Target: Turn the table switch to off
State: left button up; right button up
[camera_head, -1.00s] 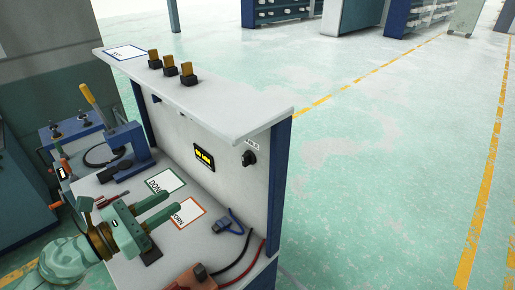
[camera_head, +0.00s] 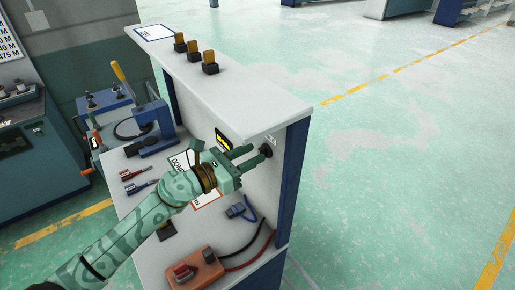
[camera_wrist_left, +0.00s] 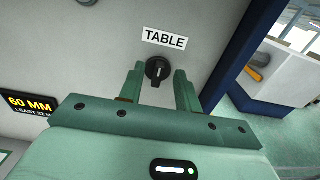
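The table switch is a small black rotary knob (camera_wrist_left: 158,69) on the pale upright panel, under a white label reading TABLE (camera_wrist_left: 165,39). In the head view the knob (camera_head: 266,151) shows at the panel's right end, close to my fingertips. My left gripper (camera_head: 254,157) is open in front of it. In the left wrist view the fingers (camera_wrist_left: 160,88) stand on both sides of the knob, apart from each other; I cannot tell whether they touch it. The knob's pointer appears roughly upright, slightly tilted. My right gripper is not in view.
A yellow-lit display (camera_wrist_left: 31,104) reading 60 MM is left of the knob. A shelf (camera_head: 230,89) with several yellow-topped parts overhangs the panel. A blue press (camera_head: 154,130), cables and an orange-brown box (camera_head: 196,272) are on the worktop. A blue post (camera_head: 295,165) bounds the right.

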pick_arm(q)
jog(key=shift+x, duration=1.3)
grip_shut()
